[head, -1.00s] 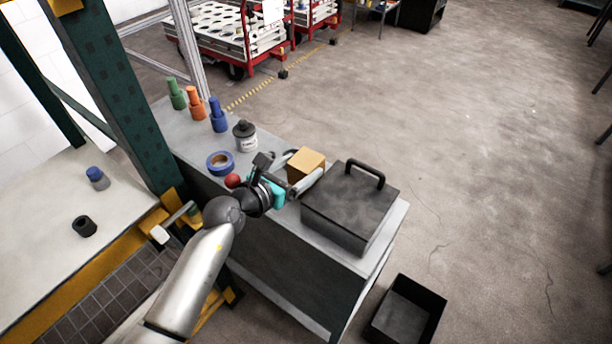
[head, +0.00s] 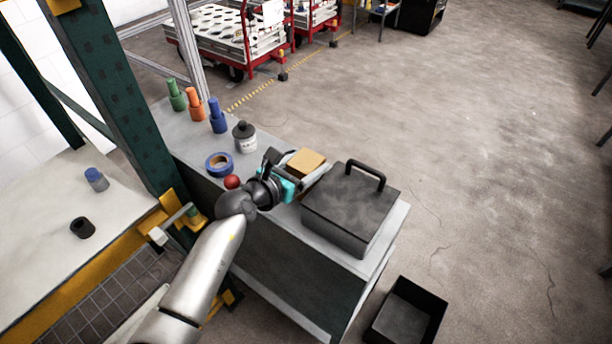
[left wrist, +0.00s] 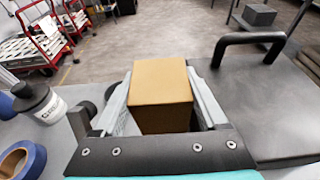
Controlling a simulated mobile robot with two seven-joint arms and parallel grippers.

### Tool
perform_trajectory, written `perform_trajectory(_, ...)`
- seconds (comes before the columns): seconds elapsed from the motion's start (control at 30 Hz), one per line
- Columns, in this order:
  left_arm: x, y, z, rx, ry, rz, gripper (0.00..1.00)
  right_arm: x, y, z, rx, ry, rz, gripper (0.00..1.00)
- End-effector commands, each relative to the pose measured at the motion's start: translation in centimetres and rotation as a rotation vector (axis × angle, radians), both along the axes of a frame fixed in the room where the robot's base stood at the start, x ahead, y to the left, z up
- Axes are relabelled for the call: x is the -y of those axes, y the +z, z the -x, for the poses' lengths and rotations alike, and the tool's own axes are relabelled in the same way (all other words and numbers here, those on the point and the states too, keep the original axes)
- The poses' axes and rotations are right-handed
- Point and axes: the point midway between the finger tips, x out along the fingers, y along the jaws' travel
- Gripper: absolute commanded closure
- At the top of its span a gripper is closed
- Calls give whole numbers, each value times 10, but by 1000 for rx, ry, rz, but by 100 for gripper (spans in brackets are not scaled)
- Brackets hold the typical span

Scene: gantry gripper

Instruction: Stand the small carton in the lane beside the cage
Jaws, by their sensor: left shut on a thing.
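In the left wrist view the carton (left wrist: 160,90) sits between the two pale fingers, one on each side. I cannot tell whether its base touches the bench top. I cannot make out a cage or a marked lane for certain. My right gripper is not in view.
The black toolbox (head: 349,210) stands close on the carton's right. A blue tape roll (head: 219,164), a red ball (head: 232,181), a dark-capped bottle (head: 245,137) and several coloured bottles stand to the left. A green post (head: 121,95) rises beside the bench. An open black bin (head: 405,312) is on the floor.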

Motion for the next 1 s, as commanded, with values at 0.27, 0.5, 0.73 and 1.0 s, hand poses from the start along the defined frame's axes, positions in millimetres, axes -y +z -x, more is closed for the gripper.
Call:
perform_trajectory(0.27, 0, -1, 0, -1, 0, -2, 100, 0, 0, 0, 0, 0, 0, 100)
perform_trajectory(0.5, 0, 1, 0, 2, 1, 0, 100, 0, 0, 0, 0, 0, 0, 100)
perform_trajectory(0.73, 0, 15, 0, 3, 0, 2, 100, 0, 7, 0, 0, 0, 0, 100)
perform_trajectory(1.0, 0, 65, -1, 7, 1, 4, 100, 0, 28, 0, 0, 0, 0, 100)
